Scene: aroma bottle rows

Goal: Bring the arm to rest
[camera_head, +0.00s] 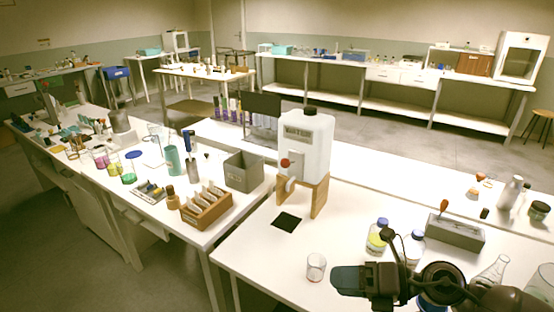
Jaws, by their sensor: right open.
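My right arm comes in at the lower right of the head view, and its dark gripper (350,281) is above the near white bench, pointing left. The gripper is open, and I see nothing held in it. My left gripper is not in view.
A white dispenser on a wooden stand (308,145) stands behind the gripper. A grey box (456,233) and glass flask (491,272) stand near my arm. A wooden rack (207,213) and grey bin (244,171) are to the left. The bench front left of the beaker is clear.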

